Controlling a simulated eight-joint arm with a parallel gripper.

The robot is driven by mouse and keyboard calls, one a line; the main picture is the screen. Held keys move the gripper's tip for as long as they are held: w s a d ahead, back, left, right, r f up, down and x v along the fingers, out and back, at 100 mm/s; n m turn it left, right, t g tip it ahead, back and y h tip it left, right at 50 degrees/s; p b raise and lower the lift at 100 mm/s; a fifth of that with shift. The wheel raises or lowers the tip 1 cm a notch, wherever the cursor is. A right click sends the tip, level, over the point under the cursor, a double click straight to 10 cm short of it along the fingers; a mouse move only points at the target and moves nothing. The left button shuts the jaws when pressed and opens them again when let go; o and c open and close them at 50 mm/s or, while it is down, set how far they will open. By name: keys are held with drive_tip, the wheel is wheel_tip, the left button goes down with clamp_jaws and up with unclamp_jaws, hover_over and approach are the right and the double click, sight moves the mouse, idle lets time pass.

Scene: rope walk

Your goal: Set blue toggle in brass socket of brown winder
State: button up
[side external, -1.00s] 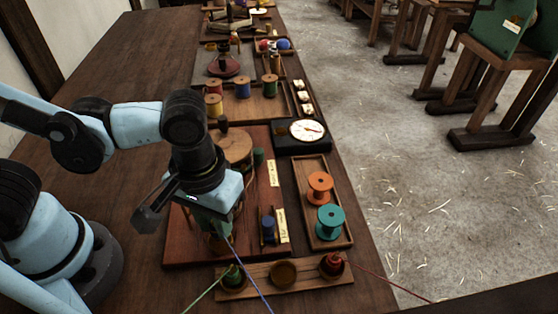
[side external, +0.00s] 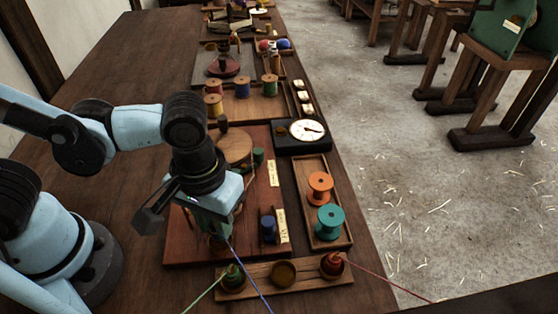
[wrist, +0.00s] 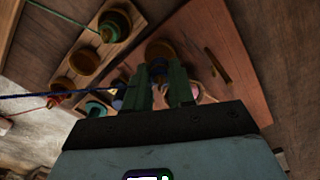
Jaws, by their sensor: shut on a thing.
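My gripper (wrist: 168,92) is shut on the blue toggle (wrist: 158,69), which shows between and just past the fingertips in the wrist view. A blue cord (side external: 249,275) runs from it toward the front in the side view. The brown winder is the reddish-brown board (side external: 183,248) with a round wooden drum (side external: 234,147). A round brass-brown socket (wrist: 159,48) lies just beyond the toggle in the wrist view. I cannot tell whether the toggle touches it or is inside. In the side view my gripper (side external: 219,236) hides the toggle and most of the socket.
A wooden rack (side external: 313,271) in front holds a green toggle (side external: 233,276), an empty middle cup (side external: 282,272) and a red toggle (side external: 332,264). A tray (side external: 324,165) on the right holds orange and teal spools. A blue spool (side external: 268,228) stands close right of my gripper.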

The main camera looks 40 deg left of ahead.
drive_tip(key=shift+f, duration=0.85)
drive_tip(key=shift+f, duration=0.2)
idle(0.4)
drive_tip(key=o, duration=1.3)
drive_tip(key=shift+r, duration=4.05)
